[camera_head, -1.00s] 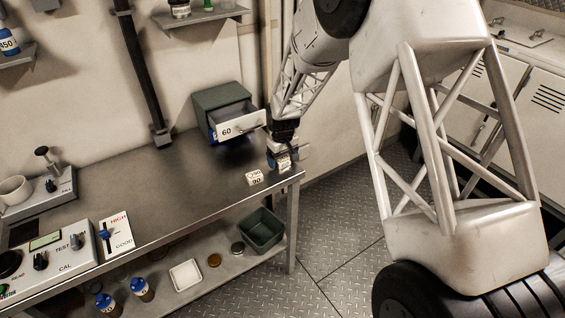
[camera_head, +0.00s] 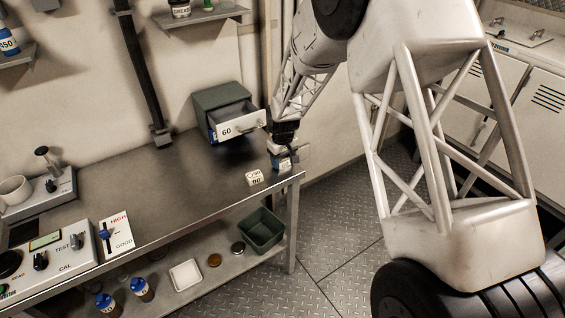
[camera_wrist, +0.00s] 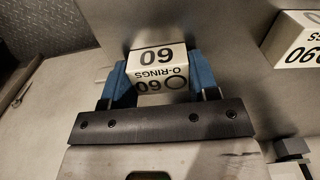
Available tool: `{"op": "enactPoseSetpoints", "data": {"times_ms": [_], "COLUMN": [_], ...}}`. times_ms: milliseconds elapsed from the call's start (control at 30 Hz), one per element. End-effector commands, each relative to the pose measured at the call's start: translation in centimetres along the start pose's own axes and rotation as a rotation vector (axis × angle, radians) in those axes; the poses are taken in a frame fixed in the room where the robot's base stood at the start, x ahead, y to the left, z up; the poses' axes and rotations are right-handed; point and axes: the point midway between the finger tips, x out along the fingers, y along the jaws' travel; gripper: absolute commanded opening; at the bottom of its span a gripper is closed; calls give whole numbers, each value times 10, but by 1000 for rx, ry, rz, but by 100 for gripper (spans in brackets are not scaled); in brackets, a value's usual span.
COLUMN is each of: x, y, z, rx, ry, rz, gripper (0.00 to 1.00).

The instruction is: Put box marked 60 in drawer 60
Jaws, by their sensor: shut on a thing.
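The box marked 60 (camera_wrist: 157,70) is white, with "O-RINGS" lettering, and sits between the blue fingers of my gripper (camera_wrist: 157,82) in the wrist view. My gripper is shut on it. In the head view my gripper (camera_head: 283,163) is low over the right end of the bench, and the held box is mostly hidden there. Drawer 60 (camera_head: 240,125) has a white front with a handle and is pulled open from the grey-green cabinet (camera_head: 222,95) at the back of the bench, up and left of my gripper.
A white box marked 90 (camera_head: 255,178) stands on the bench (camera_head: 165,185) just left of my gripper; it also shows at the right in the wrist view (camera_wrist: 296,42). A test instrument (camera_head: 60,258) is at the left. The bench middle is clear.

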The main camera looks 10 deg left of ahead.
Motion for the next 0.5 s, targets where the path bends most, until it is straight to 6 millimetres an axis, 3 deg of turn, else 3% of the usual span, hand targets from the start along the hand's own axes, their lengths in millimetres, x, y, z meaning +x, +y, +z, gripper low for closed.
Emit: {"op": "enactPoseSetpoints", "data": {"times_ms": [67,500], "x": [0,-8], "y": [0,0], "z": [0,0], "rx": [0,0], "ry": [0,1], "rz": [0,0], "gripper": [29,28]}}
